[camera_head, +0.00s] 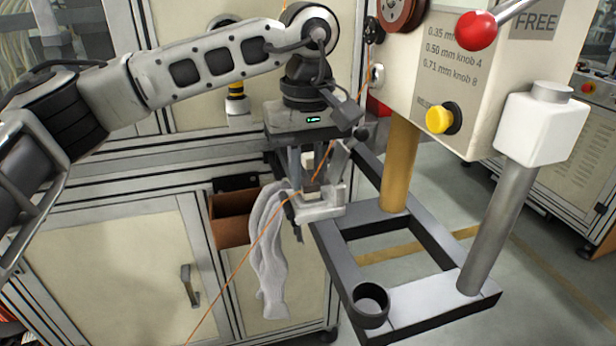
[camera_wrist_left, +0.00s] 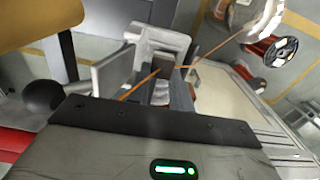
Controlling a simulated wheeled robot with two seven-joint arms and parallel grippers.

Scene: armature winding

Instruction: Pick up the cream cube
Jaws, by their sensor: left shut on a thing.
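My left gripper (camera_head: 314,190) is above the left side of the grey frame, fingers pointing down. It is shut on a small pale block, which looks like the cream cube (camera_head: 312,194). The fingers and a light grey bracket-like part (camera_head: 322,208) hide much of the block. In the left wrist view, the left gripper (camera_wrist_left: 158,84) shows its fingers close together around a pale piece, mostly covered. An orange wire (camera_head: 250,244) passes across the fingers in both views. Whether it touches the block I cannot tell. My right gripper is not in view.
A grey frame (camera_head: 408,322) carries a black cup (camera_head: 370,298), a tan post and a silver post topped by a white block (camera_head: 541,128). A pale cloth or glove (camera_head: 268,262) hangs beside a brown bin (camera_head: 230,222). A control box with red knob (camera_head: 476,30) stands right.

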